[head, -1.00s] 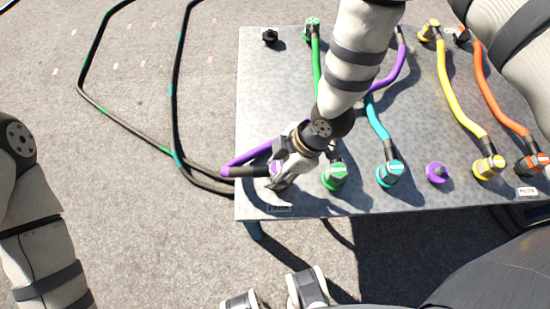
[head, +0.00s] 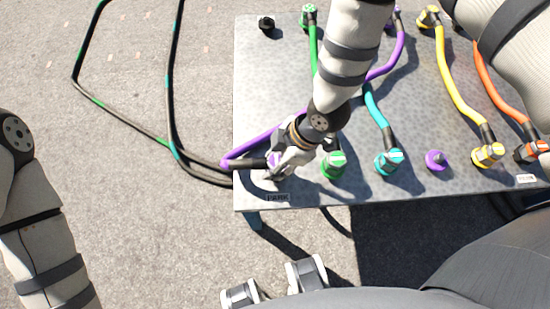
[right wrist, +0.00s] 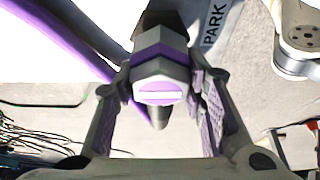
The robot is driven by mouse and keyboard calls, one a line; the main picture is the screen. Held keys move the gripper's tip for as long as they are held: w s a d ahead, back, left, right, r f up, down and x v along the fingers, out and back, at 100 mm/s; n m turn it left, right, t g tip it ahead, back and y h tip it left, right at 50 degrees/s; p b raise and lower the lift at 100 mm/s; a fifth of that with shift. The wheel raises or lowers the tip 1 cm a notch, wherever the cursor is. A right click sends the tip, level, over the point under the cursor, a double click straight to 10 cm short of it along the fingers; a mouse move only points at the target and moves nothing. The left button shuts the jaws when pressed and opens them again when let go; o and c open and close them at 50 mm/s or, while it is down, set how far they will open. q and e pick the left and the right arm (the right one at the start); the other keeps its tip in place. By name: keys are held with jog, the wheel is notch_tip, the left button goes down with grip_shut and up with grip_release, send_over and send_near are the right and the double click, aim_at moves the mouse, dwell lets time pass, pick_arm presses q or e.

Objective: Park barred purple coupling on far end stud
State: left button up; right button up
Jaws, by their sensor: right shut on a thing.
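The barred purple coupling (head: 272,160) is at the near left corner of the table, beside a PARK label (head: 278,197). In the right wrist view it shows as a purple and grey hexagonal body (right wrist: 160,72) with a white bar on its face. My right gripper (head: 281,166) is shut on it, with one finger on each side (right wrist: 163,92). A purple cable runs from it past the table's left edge. Whether a stud lies under the coupling is hidden.
Green (head: 334,163), teal (head: 388,161), yellow (head: 487,154) and orange (head: 533,150) couplings stand along the table's near edge. A bare purple stud (head: 436,160) stands between teal and yellow. A black stud (head: 266,23) is at the far left corner. Dark cable loops (head: 172,100) lie on the ground.

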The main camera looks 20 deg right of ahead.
jog(key=shift+f, duration=0.35)
jog(key=o, duration=1.3)
jog(key=shift+o, duration=0.2)
jog(key=v, duration=1.2)
